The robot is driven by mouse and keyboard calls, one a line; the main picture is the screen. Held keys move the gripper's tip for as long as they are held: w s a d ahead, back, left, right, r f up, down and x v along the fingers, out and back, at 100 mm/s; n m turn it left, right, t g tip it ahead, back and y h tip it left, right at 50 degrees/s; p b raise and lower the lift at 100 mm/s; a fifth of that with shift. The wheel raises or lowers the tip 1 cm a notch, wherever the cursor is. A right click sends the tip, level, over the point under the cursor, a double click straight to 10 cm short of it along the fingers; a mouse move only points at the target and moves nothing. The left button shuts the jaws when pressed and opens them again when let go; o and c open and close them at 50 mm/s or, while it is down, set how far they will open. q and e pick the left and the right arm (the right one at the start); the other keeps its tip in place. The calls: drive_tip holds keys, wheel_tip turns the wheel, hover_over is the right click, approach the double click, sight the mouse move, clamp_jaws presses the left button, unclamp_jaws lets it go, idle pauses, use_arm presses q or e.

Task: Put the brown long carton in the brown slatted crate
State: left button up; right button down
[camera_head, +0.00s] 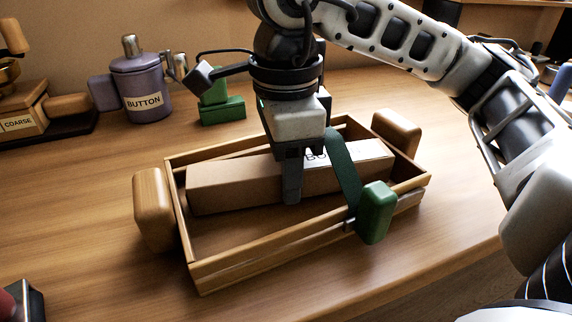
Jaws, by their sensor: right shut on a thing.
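The brown long carton (235,183) lies lengthwise within the walls of the brown slatted crate (300,240). It is slightly askew, nearer the crate's far side. Part of a label with dark letters shows on its top right; the rest is hidden behind my gripper. My right gripper (290,180) reaches down from above and is shut on the carton near its middle. One finger shows on the carton's near side; the other is hidden. I cannot tell whether the carton touches the crate floor. My left gripper is not in view.
The crate has wooden end grips and a green bar with a green block (377,212) at its near right side. Behind stand a green object (222,108), a purple canister marked BUTTON (142,90) and a wooden device marked COARSE (25,120). The table's left front is mostly clear.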

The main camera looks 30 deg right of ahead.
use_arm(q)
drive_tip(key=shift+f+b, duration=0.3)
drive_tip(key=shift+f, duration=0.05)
use_arm(e)
drive_tip(key=shift+f, duration=0.35)
drive_tip(key=c, duration=0.8)
unclamp_jaws()
drive_tip(key=shift+o, duration=0.2)
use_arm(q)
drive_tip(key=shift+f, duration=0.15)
use_arm(e)
wheel_tip(320, 180, up, 6)
drive_tip(key=shift+f+p, duration=0.25)
drive_tip(key=shift+p, duration=0.55)
use_arm(q)
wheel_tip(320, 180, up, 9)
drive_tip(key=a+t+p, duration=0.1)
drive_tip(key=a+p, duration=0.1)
drive_tip(key=p, duration=0.2)
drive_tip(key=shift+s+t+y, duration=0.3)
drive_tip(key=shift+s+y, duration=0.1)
use_arm(e)
wheel_tip(320, 180, up, 10)
drive_tip(key=shift+r, duration=0.25)
